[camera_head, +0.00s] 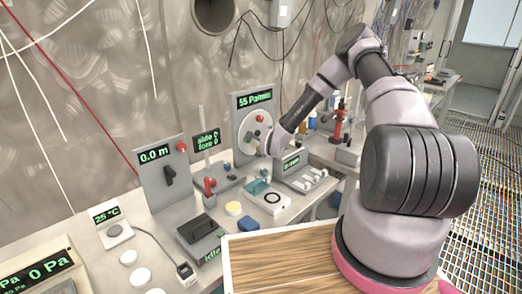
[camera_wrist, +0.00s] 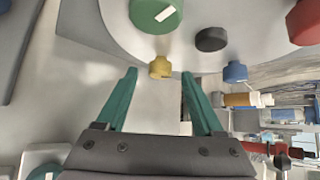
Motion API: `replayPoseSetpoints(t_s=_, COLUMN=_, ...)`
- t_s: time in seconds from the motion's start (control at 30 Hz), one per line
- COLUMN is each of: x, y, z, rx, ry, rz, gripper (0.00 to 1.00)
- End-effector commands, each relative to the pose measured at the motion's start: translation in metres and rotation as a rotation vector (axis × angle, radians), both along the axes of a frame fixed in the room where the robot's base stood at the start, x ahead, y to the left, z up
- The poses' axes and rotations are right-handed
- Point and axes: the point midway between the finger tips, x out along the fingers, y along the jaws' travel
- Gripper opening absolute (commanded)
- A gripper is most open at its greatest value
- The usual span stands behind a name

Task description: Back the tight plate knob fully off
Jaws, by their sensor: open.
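The upright plate (camera_head: 240,118) stands on the bench under a green-lettered display, with a round pale disc (camera_head: 247,140) and a red knob (camera_head: 259,118) on its face. In the wrist view the disc (camera_wrist: 118,22) carries a large green knob (camera_wrist: 155,14), a black knob (camera_wrist: 211,39), a small yellow knob (camera_wrist: 160,67), a blue knob (camera_wrist: 235,71) and a red knob (camera_wrist: 305,22). Which of them is the tight one I cannot tell. My gripper (camera_wrist: 159,73) has its green fingers apart, with the yellow knob between or just beyond their tips. Contact is not clear.
A panel reading 0.0 m (camera_head: 160,172) stands left of the plate. Below it are a dark box (camera_head: 199,228) and a white device with a black ring (camera_head: 270,199). A grey device with white knobs (camera_head: 304,176) sits close under my arm. A wooden-topped surface (camera_head: 285,262) lies in front.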

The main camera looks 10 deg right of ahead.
Motion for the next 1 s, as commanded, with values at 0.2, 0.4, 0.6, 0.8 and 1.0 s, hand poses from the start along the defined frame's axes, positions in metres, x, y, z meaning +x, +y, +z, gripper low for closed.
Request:
replayPoseSetpoints(t_s=0.2, x=-0.038, y=-0.001, z=0.026, rx=0.0, ry=0.0, rz=0.002, gripper=0.69)
replayPoseSetpoints(t_s=0.4, x=-0.066, y=-0.001, z=0.043, rx=0.0, ry=-0.001, rz=0.003, gripper=0.69)
replayPoseSetpoints(t_s=0.6, x=-0.077, y=-0.002, z=0.05, rx=0.0, ry=-0.001, rz=0.0, gripper=0.69)
replayPoseSetpoints(t_s=0.8, x=-0.077, y=-0.002, z=0.051, rx=0.001, ry=-0.001, rz=0.0, gripper=0.69)
replayPoseSetpoints(t_s=1.0, x=-0.076, y=0.003, z=0.049, rx=0.005, ry=0.014, rz=0.005, gripper=0.69)
